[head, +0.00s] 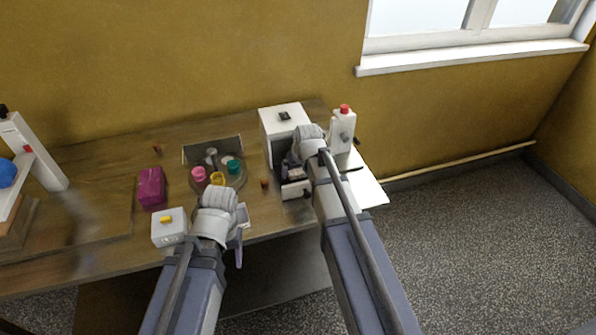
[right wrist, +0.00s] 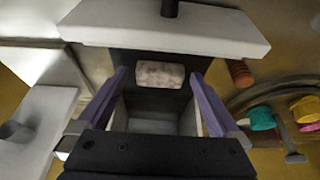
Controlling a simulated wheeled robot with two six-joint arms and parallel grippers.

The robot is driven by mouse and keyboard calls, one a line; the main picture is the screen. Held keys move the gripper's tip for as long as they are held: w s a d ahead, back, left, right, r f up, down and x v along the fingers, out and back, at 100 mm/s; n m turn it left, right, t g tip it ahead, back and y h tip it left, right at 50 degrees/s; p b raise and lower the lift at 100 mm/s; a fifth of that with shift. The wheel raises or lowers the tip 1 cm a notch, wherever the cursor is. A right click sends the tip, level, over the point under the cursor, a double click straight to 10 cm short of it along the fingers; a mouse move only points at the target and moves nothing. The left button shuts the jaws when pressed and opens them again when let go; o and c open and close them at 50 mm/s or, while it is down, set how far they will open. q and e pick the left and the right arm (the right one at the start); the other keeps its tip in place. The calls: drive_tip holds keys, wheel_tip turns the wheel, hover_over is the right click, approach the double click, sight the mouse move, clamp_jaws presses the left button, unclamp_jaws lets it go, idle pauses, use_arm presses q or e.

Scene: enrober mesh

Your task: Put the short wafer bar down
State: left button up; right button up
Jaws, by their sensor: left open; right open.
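The short wafer bar (right wrist: 160,74) is a pale, mottled block in the right wrist view. It lies on a dark surface (right wrist: 132,64), probably the mesh, under the white hood of the machine (right wrist: 160,28). My right gripper (right wrist: 160,95) is open, its two purple fingers on either side of the bar with visible gaps. In the head view my right gripper (head: 292,172) is at the front opening of the white machine (head: 281,119), and the bar cannot be made out there. My left gripper (head: 241,240) is open and empty near the table's front edge.
A white box with a yellow button (head: 169,231) stands beside my left gripper. A magenta block (head: 151,189), a round tray with pink, yellow and teal pots (head: 236,182) and a small brown piece (head: 264,183) are on the table.

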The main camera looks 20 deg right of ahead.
drive_tip(key=shift+r, duration=0.1)
drive_tip(key=p+v, duration=1.1)
drive_tip(key=v, duration=0.1)
drive_tip(key=s+a+n+g, duration=0.1)
drive_tip(key=s+a+g, duration=0.1)
drive_tip(key=s+a, duration=0.4)
drive_tip(key=s+a+f+n+g+h, duration=0.1)
drive_tip(key=s+a+n+g, duration=0.1)
drive_tip(key=s+a, duration=0.5)
drive_tip(key=s, duration=0.6)
drive_tip(key=shift+s+a+f+g+h, duration=0.25)
drive_tip(key=shift+s+g+h, duration=0.05)
drive_tip(key=shift+s+g, duration=0.1)
drive_tip(key=shift+w, duration=0.1)
